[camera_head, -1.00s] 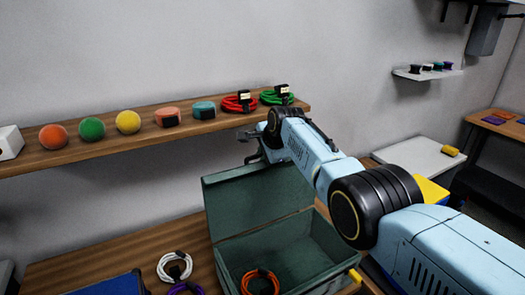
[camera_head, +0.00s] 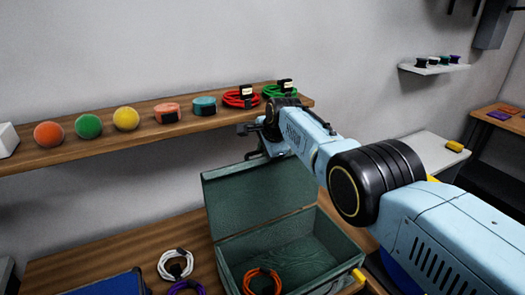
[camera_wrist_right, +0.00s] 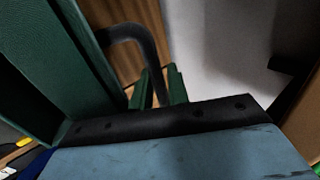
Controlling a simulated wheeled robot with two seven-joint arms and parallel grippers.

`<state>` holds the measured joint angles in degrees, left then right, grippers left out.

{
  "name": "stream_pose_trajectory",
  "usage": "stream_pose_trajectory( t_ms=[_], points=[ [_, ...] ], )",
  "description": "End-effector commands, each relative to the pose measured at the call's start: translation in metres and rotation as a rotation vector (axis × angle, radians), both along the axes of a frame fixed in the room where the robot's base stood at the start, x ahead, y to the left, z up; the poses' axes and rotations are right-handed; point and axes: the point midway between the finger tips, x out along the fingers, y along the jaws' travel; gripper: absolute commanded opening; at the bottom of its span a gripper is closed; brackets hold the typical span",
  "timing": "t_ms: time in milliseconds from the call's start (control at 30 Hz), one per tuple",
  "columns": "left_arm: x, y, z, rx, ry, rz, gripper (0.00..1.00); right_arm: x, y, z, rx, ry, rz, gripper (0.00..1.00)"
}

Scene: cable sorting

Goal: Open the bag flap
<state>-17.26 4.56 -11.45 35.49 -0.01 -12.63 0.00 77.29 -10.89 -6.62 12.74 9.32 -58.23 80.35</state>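The dark green box-like bag (camera_head: 225,262) stands on the wooden table at the bottom centre of the head view. Its flap (camera_head: 230,200) is raised at the back, and the inside shows. My right gripper (camera_head: 250,143) is above and behind the flap's top edge, in front of the shelf. Its fingers are small and partly hidden by the wrist; I cannot tell whether it touches the flap. The right wrist view shows a green panel (camera_wrist_right: 35,60) close at the left and a dark bent bar (camera_wrist_right: 135,38). My left gripper is not in view.
A wooden shelf (camera_head: 90,146) with coloured balls, blocks and red and green cables runs close behind my right gripper. White (camera_head: 176,265) and purple (camera_head: 186,288) cables and a blue tray (camera_head: 115,285) lie left of the bag.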

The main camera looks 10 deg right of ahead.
Motion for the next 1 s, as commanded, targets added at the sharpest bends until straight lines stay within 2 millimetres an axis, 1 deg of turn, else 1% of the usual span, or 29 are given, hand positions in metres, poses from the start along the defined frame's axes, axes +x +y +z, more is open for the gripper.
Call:
stream_pose_trajectory(
  t_ms=[267, 433, 800, 1000],
  points=[
    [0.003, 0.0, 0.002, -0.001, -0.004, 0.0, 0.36, 0.0, 0.001, 0.001, 0.003, 0.0, 0.001, 0.17],
    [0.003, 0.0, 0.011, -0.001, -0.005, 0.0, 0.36, -0.002, 0.001, 0.007, 0.005, -0.001, 0.003, 0.17],
    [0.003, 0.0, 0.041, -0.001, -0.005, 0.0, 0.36, -0.013, -0.004, 0.03, 0.006, -0.01, 0.0, 0.17],
    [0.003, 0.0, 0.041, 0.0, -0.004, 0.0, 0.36, -0.022, -0.007, 0.047, 0.007, -0.013, 0.001, 0.17]
  ],
)
